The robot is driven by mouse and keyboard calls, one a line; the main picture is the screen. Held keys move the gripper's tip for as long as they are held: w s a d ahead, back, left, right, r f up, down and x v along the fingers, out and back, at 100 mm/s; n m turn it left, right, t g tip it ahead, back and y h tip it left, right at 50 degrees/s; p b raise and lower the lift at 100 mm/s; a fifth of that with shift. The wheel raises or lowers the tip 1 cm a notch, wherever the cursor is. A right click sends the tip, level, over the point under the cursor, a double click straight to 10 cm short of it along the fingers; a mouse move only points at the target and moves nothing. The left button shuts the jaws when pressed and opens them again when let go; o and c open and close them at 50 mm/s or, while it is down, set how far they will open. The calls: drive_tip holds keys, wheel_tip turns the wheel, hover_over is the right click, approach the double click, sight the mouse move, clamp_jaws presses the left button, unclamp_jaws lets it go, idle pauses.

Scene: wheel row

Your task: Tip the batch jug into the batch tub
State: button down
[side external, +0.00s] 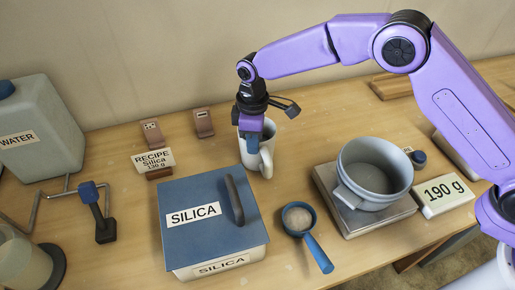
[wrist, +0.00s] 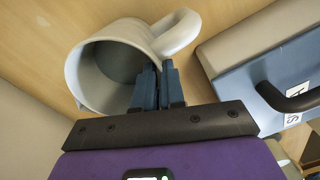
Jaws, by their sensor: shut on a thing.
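The batch jug is a pale grey jug with a handle (side external: 262,160), standing about upright behind the silica box in the side view. In the wrist view the jug (wrist: 95,85) shows its open mouth, with its inside looking bare. My gripper (side external: 250,140) is shut on the jug's rim and wall near the handle; its blue fingers show in the wrist view (wrist: 157,85). I cannot tell whether the jug touches the table. The batch tub (side external: 353,188) is a round grey tub on the scale at the right, apart from the jug. Its inside looks empty.
A blue scoop (side external: 318,252) with pale powder lies before the tub. The lidded SILICA box (side external: 190,245) stands front left. A recipe card (side external: 153,161) reads Silica 130 g. A WATER canister (side external: 40,125) stands far left.

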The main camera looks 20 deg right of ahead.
drive_tip(key=shift+s, duration=0.15)
drive_tip(key=shift+r, duration=1.55)
drive_tip(key=shift+w+r, duration=0.2)
drive_tip(key=shift+r, duration=2.75)
